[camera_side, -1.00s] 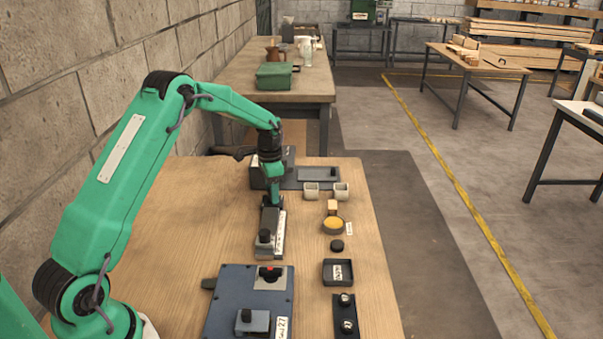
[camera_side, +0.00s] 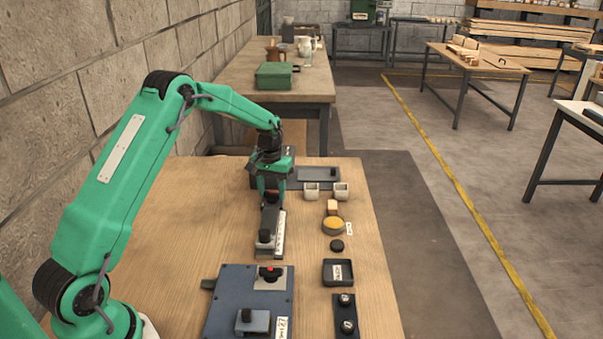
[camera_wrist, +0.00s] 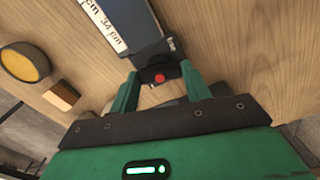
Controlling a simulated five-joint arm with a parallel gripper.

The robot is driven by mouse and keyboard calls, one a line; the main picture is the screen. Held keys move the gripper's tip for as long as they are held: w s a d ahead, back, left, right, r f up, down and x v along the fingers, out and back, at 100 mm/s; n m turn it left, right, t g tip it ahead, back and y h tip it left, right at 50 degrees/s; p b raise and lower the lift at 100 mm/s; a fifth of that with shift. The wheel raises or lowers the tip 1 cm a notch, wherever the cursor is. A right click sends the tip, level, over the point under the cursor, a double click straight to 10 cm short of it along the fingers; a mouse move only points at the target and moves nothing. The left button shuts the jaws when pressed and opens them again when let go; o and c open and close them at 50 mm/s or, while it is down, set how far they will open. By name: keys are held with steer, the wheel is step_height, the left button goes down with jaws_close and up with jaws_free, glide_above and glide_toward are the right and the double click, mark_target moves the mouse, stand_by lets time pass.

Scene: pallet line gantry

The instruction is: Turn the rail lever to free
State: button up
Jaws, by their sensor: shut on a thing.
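The dark rail (camera_side: 268,238) lies lengthwise on the wooden table, with a white scale strip along its right side and a dark knob near its front end. My gripper (camera_side: 271,197) reaches down at the rail's far end. In the wrist view, my gripper (camera_wrist: 160,80) has its green fingers on either side of a dark piece with a red dot, which I take to be the rail lever (camera_wrist: 150,75), and is shut on it. The rail's scale strip (camera_wrist: 105,25) shows in the wrist view too. The lever's exact angle is hard to tell.
A blue box (camera_side: 228,312) with a red button stands in front of the rail. To the right are a yellow-topped round dish (camera_side: 333,228), a wooden block (camera_side: 332,207), two pale cups, a black tray (camera_side: 338,283) and a plate with two knobs. Bare table lies to the left.

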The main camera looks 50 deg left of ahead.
mark_target(272, 193)
steer(key=shift+n, duration=1.6)
steer(key=o, duration=1)
steer(key=shift+r, duration=0.1)
steer(key=shift+r, duration=3.85)
steer(key=shift+r, duration=0.1)
